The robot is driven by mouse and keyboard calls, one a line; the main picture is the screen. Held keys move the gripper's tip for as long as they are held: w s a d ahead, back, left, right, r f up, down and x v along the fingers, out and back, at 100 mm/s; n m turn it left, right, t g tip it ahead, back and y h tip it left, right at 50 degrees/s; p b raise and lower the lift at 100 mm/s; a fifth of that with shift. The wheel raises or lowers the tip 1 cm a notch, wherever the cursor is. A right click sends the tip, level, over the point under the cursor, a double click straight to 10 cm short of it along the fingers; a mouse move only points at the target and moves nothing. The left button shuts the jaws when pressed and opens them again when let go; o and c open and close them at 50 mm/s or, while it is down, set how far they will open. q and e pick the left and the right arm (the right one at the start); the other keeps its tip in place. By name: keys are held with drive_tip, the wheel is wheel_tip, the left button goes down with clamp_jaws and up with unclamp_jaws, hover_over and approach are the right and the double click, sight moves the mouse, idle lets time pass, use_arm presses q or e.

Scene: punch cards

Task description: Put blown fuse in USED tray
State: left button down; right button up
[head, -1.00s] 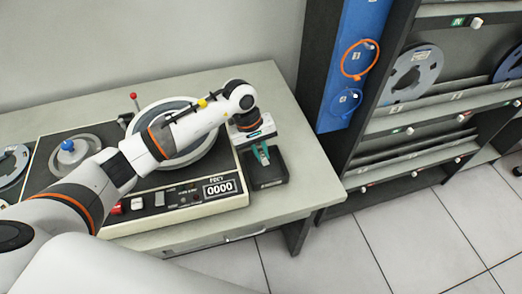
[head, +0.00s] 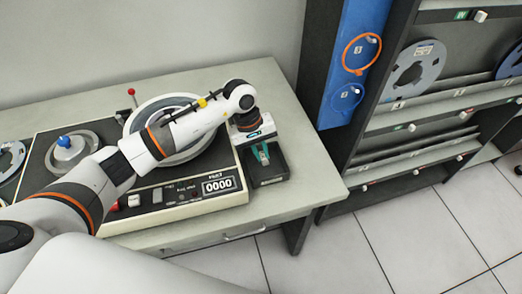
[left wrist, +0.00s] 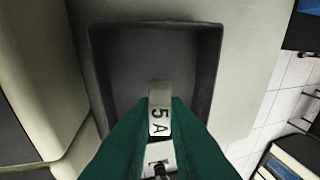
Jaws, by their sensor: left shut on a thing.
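My left gripper (head: 262,154) reaches down over the black tray (head: 271,181) at the right end of the desk. I cannot tell whether the fuse touches the tray floor. The fuse is too small to make out in the head view. My right gripper is not in view.
A machine with a round dial and a counter reading "0000" (head: 218,186) stands just left of the tray. The desk's right end (head: 315,185) is clear. A shelf rack with reels (head: 414,65) and a blue panel (head: 338,60) stands to the right.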

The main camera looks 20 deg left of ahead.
sight(261, 154)
use_arm(q)
drive_tip(key=shift+b, duration=0.45)
drive_tip(key=shift+f+b, duration=1.05)
drive_tip(key=shift+b, duration=0.05)
drive_tip(key=c, duration=1.3)
unclamp_jaws()
drive_tip(key=shift+c, duration=1.1)
drive_tip(key=shift+r+p, duration=1.6)
drive_tip(key=shift+r, duration=2.45)
drive_tip(key=shift+f, duration=0.1)
